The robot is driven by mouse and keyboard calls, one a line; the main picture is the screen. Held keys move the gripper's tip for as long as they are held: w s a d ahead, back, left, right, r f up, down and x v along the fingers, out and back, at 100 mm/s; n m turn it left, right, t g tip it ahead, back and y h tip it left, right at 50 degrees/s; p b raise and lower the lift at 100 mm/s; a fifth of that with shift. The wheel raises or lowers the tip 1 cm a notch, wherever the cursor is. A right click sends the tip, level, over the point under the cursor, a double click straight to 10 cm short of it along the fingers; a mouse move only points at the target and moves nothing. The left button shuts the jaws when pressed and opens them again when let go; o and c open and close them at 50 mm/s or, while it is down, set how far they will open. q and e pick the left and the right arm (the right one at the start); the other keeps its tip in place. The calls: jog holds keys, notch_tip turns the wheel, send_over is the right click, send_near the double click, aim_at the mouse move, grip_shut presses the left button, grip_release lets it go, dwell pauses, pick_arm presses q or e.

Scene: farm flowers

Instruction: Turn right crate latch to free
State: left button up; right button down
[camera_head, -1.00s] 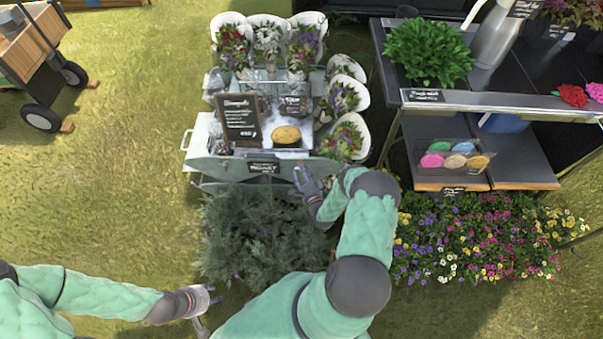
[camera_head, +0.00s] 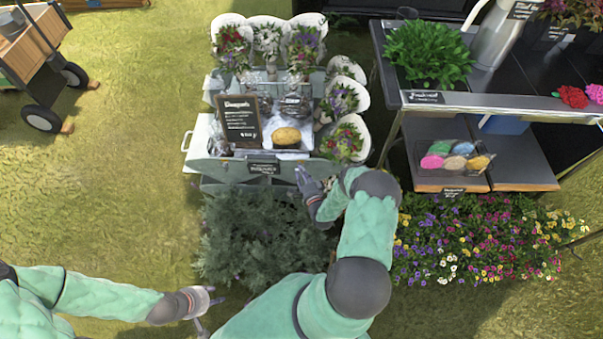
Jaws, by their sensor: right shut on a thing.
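The grey metal crate (camera_head: 220,170) stands in the middle of the view, with a small black sign (camera_head: 263,168) on its front. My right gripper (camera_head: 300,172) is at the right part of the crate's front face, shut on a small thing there. The right crate latch is hidden by the gripper or too small to make out. My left gripper (camera_head: 211,301) is at the lower left, over the grass, away from the crate. Its fingers are spread apart and nothing shows between them.
A chalkboard (camera_head: 240,122) and a yellow oval thing (camera_head: 286,136) are on the crate. White-wrapped bouquets (camera_head: 268,42) stand behind and to its right. A grey-green bush (camera_head: 255,240) fills the space in front. A display table (camera_head: 440,97) stands to the right, above bright flowers (camera_head: 480,240).

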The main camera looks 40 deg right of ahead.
jog(key=shift+w+a+r+n+g+h+p, duration=0.15)
jog(key=shift+n+g+h+p, duration=0.35)
jog(key=shift+n+g, duration=1.1)
jog(key=shift+w+d+r+n+g+h+p, duration=0.1)
jog(key=shift+w+r+n+g+h+p, duration=0.3)
jog(key=shift+n, duration=2.2)
jog(key=shift+s+a+f+n+g+h+p, duration=0.1)
jog(key=shift+n+g+h+p, duration=0.2)
jog(key=shift+n+g+h, duration=1.2)
jog(key=shift+n+t+y, duration=0.3)
jog(key=shift+n+y, duration=0.4)
jog(key=c, duration=1.1)
grip_release()
jog(key=shift+o, duration=0.2)
jog(key=shift+s+a+f, duration=0.1)
jog(key=shift+s, duration=0.05)
